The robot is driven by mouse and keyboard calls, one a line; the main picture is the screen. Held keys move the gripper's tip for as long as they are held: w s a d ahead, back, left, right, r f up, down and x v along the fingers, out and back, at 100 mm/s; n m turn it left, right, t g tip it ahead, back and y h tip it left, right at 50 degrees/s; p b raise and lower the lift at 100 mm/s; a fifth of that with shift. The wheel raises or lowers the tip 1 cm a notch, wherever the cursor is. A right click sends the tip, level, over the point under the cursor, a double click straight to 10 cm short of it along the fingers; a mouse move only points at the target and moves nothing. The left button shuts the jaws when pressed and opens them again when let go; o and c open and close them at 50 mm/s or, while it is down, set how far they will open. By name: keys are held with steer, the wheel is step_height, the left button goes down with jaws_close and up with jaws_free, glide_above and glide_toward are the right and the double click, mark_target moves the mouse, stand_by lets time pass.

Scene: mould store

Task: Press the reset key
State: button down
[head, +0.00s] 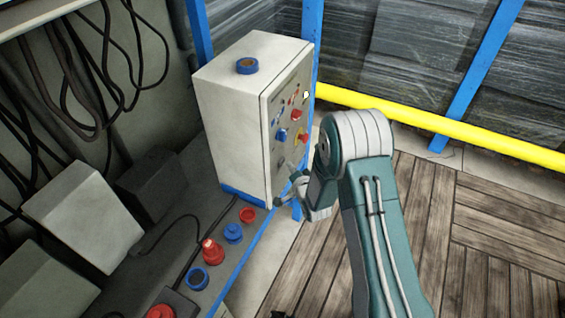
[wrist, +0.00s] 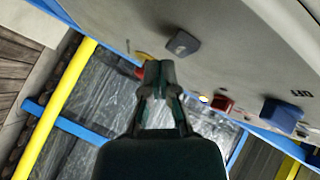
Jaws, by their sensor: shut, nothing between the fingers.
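A pale control box (head: 232,120) stands upright on the bench, its front panel facing right in the head view. The panel carries red, blue and yellow controls, including a blue one (head: 281,134) and a red one (head: 296,114). No readable label tells me which is the reset key. My gripper (wrist: 158,70) is shut and empty, close to the lower part of the panel. In the wrist view a dark grey key (wrist: 183,42) sits just beyond the fingertips, up and to the right; contact does not show. A red key (wrist: 222,104) and a blue key (wrist: 282,113) lie farther right.
Loose red and blue buttons, such as a blue one (head: 233,233), stand on the bench beside the box. A yellow rail (head: 440,124) and blue posts stand behind. The wooden floor (head: 500,230) at right is clear.

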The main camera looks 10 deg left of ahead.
steer(key=shift+a, duration=0.1)
steer(key=shift+w+a+r, duration=0.1)
steer(key=shift+w+a, duration=0.05)
steer(key=shift+a, duration=0.15)
steer(key=shift+w+a, duration=0.1)
steer(key=shift+a, duration=0.2)
stand_by(0.8)
steer(key=shift+d, duration=0.15)
steer(key=shift+s+d, duration=0.3)
steer(key=shift+d, duration=0.3)
steer(key=d, duration=0.1)
steer(key=s+d, duration=0.1)
steer(key=d, duration=0.2)
steer(key=shift+s+d, duration=0.35)
stand_by(0.8)
